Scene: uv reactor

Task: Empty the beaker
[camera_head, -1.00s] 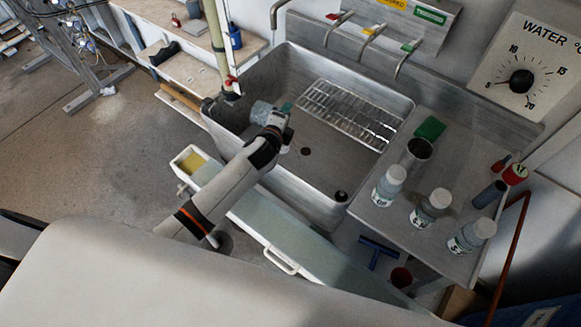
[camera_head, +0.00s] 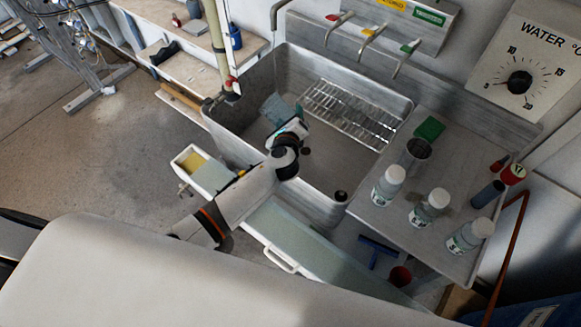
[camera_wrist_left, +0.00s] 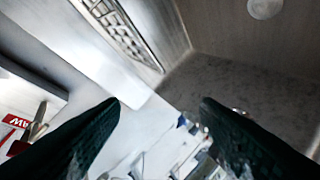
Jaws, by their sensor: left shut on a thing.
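The beaker (camera_head: 274,107) is a clear, bluish vessel inside the steel sink (camera_head: 327,174). It is tilted over in the air above the left part of the basin. My left gripper (camera_head: 291,119) is shut on it, with the wrist just to its lower right. In the left wrist view the two dark fingers (camera_wrist_left: 160,110) stand apart at the sides, and the glass between them is hard to make out. I cannot tell whether liquid is in the beaker. My right gripper is not in view.
A wire rack (camera_head: 347,112) lies across the sink's back. Several taps, one with a red handle (camera_head: 333,16), hang over it. The basin front is clear.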

